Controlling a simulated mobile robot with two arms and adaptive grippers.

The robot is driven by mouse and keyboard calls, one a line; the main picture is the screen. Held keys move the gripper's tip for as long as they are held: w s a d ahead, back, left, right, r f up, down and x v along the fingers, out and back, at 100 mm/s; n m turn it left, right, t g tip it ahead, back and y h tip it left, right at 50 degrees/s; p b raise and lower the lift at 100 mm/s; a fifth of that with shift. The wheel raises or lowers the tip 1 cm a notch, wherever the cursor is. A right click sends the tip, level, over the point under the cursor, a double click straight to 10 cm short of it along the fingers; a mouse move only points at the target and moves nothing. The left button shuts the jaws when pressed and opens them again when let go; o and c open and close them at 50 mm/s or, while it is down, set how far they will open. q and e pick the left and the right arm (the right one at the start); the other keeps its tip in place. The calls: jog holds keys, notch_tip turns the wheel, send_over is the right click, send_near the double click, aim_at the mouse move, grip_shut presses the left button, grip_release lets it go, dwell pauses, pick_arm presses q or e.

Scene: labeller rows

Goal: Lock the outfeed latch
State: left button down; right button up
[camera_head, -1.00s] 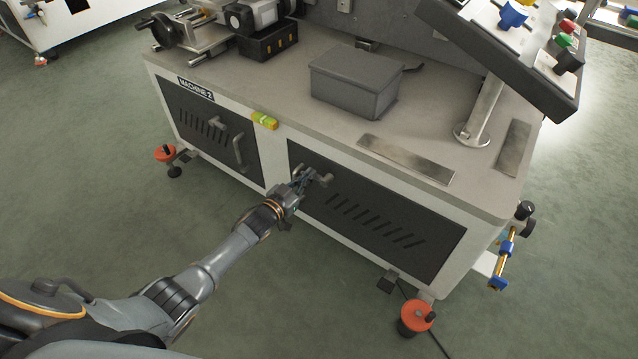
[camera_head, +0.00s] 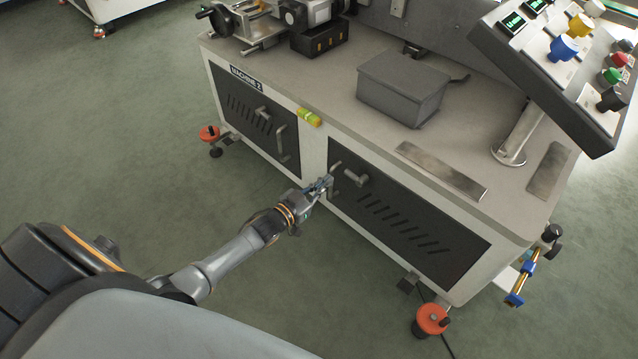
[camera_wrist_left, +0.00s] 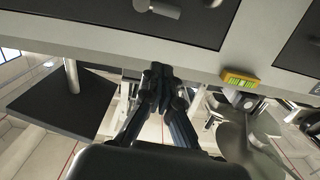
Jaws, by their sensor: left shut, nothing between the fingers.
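The right-hand dark door (camera_head: 455,255) of the machine carries a grey latch lever (camera_head: 357,179) and, to its left, a bar handle (camera_head: 335,170). The lever lies slanted, its end lower right; it also shows at the top of the left wrist view (camera_wrist_left: 157,8). No label names it as outfeed. The left door (camera_head: 228,92) has a similar latch (camera_head: 262,112). My left gripper (camera_head: 325,184) is shut and empty, just left of the right door's lever and near its bar handle. In the left wrist view its fingertips (camera_wrist_left: 160,72) meet below the lever, apart from it. My right gripper is out of view.
A grey box (camera_head: 398,90) stands on top, with a control panel (camera_head: 560,70) at right. Orange feet (camera_head: 431,320) stick out low. The floor before the doors is clear.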

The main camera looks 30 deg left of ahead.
pick_arm(q)
jog(key=shift+v, duration=1)
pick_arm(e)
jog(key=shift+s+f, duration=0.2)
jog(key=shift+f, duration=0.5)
